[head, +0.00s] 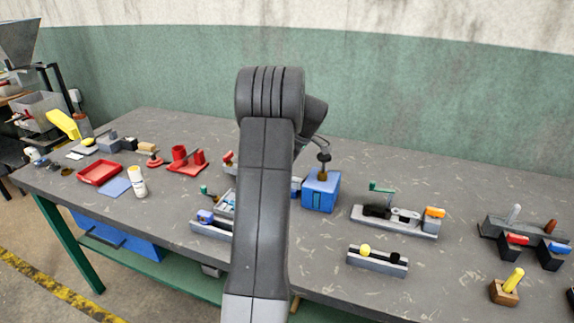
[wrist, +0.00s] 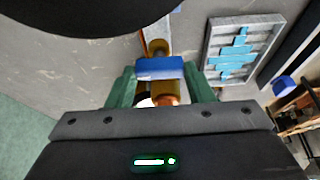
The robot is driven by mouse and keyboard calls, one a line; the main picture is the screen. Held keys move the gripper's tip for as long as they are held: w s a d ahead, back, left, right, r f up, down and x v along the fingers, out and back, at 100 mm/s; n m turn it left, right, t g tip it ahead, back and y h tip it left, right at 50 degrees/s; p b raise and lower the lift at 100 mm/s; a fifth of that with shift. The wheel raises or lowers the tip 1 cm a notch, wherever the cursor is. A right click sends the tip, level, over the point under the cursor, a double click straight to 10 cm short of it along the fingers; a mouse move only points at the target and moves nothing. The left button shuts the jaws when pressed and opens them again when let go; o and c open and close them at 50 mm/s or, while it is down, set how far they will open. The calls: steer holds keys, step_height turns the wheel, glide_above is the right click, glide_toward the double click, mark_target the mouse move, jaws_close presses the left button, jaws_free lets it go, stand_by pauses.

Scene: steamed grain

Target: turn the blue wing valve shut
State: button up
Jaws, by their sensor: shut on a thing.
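In the wrist view the blue wing valve (wrist: 158,66) shows as a blue crossbar on a brass-coloured body (wrist: 166,91). My gripper (wrist: 160,82) has its two green fingers on either side of the blue wing, shut on it. The wing lies crosswise between the fingers. In the head view my arm hides the gripper and most of the area around the valve, so I cannot make out the valve there.
A grey tray with light-blue pieces (wrist: 232,50) lies close to the right of the fingers in the wrist view. In the head view a blue box (head: 321,192) stands just right of my arm. A grey fixture (head: 394,222) and a small block with yellow and black knobs (head: 377,261) are further right.

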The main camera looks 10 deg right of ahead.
steer(key=shift+o, duration=0.2)
steer(key=shift+n, duration=0.3)
steer(key=o, duration=1)
steer(key=shift+c, duration=0.2)
steer(key=shift+r, duration=0.1)
steer(key=v, duration=1.3)
steer(key=shift+d+r+b, duration=0.15)
steer(key=shift+r+b, duration=0.15)
steer(key=shift+r, duration=0.05)
steer(key=shift+w+f, duration=0.15)
steer(key=x, duration=1.3)
steer(key=shift+f+p, duration=0.3)
steer(key=shift+f, duration=0.05)
